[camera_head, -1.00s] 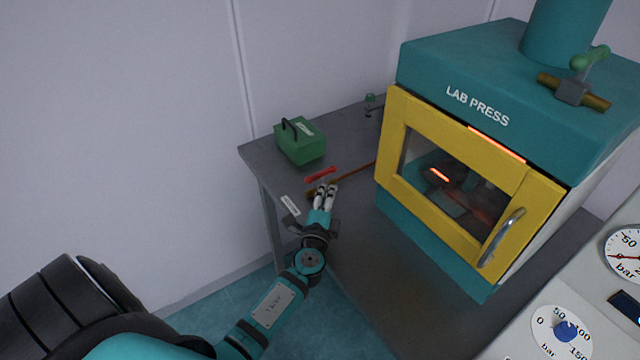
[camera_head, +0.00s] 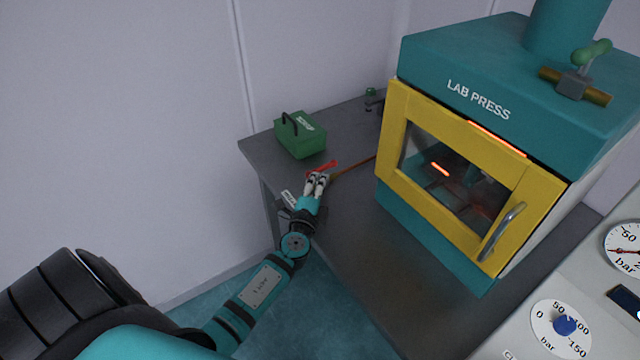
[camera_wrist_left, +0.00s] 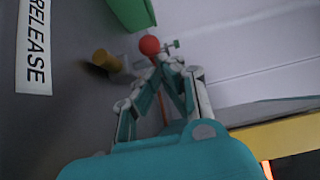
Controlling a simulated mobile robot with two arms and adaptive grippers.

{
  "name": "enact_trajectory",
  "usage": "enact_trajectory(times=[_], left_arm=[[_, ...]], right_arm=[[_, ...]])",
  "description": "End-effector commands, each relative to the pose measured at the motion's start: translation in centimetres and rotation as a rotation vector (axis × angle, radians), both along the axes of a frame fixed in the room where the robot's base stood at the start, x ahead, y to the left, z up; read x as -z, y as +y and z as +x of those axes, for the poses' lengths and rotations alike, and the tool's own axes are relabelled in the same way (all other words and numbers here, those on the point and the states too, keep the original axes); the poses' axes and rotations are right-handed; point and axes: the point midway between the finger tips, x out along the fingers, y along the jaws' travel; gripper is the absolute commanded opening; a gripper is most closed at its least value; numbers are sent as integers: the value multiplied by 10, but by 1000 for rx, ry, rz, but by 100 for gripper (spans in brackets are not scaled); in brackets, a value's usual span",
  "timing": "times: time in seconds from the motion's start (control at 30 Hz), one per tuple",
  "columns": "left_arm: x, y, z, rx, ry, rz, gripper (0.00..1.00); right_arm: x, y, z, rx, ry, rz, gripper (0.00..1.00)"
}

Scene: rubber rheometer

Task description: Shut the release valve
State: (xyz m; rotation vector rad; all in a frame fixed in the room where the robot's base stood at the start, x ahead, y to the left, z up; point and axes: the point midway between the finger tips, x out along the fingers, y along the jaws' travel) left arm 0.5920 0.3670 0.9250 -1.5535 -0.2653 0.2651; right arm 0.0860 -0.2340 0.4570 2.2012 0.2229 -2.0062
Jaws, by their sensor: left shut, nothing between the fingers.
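The release valve has a red lever (camera_head: 325,164) and a brass pipe on the table, left of the press. Its round red end (camera_wrist_left: 149,45) and the brass pipe stub (camera_wrist_left: 105,62) show in the left wrist view. A white RELEASE label (camera_wrist_left: 34,55) lies on the table beside it; part of it shows in the head view (camera_head: 288,198). My left gripper (camera_head: 317,177) is shut and empty, its fingertips close to the lever. In the wrist view the fingertips (camera_wrist_left: 178,66) appear near the red end; contact cannot be told. My right gripper is out of view.
A green box (camera_head: 301,138) with a black handle stands behind the valve. The teal and yellow lab press (camera_head: 458,110) stands to the right. A small green-topped fitting (camera_head: 371,92) is at the back. A gauge panel (camera_head: 515,325) is at lower right. The front table surface is clear.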

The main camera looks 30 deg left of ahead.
Motion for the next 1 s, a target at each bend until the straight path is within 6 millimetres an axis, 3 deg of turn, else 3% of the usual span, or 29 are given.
enact_trajectory(times=[0.57,0.77,1.0], left_arm=[[2,7,-3,108,0,2,0],[5,14,-4,213,1,9,0],[8,25,-5,423,0,7,0]], right_arm=[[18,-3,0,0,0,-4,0],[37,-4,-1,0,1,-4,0],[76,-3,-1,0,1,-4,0]])
